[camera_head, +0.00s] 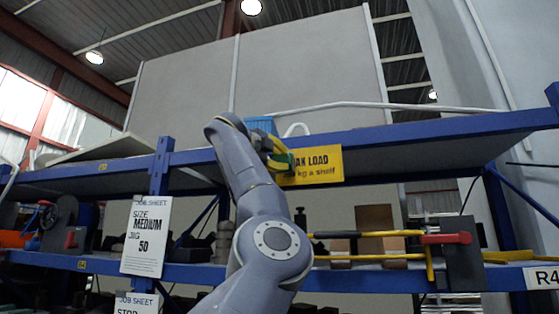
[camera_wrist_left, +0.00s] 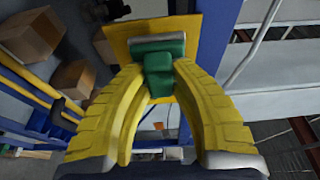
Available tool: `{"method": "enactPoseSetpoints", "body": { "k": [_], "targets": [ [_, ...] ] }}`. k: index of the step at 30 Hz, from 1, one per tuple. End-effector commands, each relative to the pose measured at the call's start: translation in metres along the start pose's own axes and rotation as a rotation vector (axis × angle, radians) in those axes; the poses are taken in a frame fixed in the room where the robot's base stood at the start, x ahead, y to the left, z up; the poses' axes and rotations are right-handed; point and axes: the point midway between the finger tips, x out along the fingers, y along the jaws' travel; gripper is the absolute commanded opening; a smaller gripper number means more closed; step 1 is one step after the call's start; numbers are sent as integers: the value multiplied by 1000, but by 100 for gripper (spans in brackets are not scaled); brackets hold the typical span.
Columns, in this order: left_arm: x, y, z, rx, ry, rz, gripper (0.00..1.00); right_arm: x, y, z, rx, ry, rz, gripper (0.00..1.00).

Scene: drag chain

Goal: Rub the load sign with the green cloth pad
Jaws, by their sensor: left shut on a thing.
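The yellow load sign (camera_head: 318,165) hangs on the front of the upper blue shelf beam in the head view; its left part is hidden behind my left gripper. My left gripper (camera_head: 278,160) is at the sign's left side. In the left wrist view, its yellow fingers (camera_wrist_left: 160,85) are shut on the green cloth pad (camera_wrist_left: 158,72). The pad is in front of the yellow sign (camera_wrist_left: 125,37) and looks close against it; I cannot tell if they touch. My right gripper is not in view.
Job sheets (camera_head: 147,236) hang at the left. Cardboard boxes (camera_head: 376,222) and yellow-and-red bars stand on the lower shelf.

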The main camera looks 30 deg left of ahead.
Motion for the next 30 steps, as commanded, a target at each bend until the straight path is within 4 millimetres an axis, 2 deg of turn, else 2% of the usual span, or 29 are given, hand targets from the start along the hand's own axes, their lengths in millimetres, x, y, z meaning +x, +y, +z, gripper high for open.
{"method": "enactPoseSetpoints", "body": {
  "k": [30],
  "targets": [
    [8, 0, 3, -1, 0, 1, 0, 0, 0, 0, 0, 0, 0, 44]
  ]
}}
